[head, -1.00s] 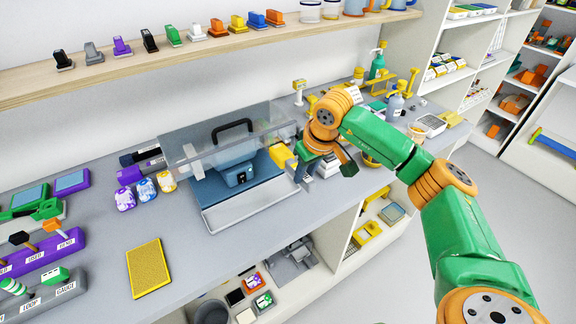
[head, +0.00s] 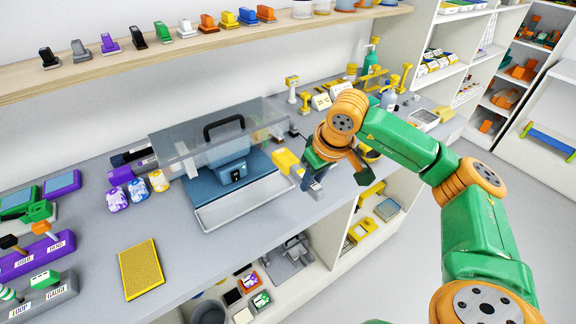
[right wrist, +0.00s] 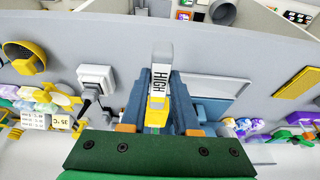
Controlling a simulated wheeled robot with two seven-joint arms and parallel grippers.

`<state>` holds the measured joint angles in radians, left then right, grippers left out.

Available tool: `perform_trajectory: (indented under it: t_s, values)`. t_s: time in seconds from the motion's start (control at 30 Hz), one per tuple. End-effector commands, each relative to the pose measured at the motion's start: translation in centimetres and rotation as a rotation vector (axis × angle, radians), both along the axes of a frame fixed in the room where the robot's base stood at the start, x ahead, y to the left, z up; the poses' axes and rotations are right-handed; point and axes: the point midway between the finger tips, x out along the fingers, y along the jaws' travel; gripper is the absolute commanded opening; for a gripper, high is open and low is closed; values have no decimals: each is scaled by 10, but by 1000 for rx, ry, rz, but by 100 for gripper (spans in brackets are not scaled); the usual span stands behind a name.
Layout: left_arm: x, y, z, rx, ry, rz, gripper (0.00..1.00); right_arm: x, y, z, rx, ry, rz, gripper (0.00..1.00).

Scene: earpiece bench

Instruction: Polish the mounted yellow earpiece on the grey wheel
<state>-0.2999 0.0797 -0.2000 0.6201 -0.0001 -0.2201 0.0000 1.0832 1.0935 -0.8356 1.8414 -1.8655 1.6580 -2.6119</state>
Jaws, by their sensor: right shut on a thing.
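My right gripper (head: 308,182) is at the right end of the bench machine (head: 232,172), above the bench. It is shut on a mounted piece (right wrist: 158,88) with a yellow lower part, a white label reading HIGH and a grey end. In the head view a yellow block (head: 287,162) sticks out to the left of the fingers, close to the machine; it appears to be part of the held piece. The machine is blue-grey, with a clear hood (head: 188,146), a black handle and a front tray. I cannot make out the grey wheel. My left gripper is out of view.
A yellow textured pad (head: 141,269) lies at the front left of the bench. Bottles and yellow stands (head: 391,92) crowd the back right. The bench before the machine is clear.

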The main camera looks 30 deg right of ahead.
Motion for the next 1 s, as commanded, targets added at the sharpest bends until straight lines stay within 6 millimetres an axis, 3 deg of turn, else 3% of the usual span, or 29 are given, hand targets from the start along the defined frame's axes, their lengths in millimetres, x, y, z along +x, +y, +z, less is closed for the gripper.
perform_trajectory:
  t_s: [0.5, 1.0]
  values:
    - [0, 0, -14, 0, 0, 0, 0, -51, -4, 12, -1, -2, -1, 0]
    - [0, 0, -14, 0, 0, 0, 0, -53, -4, 14, 0, -1, -1, 0]
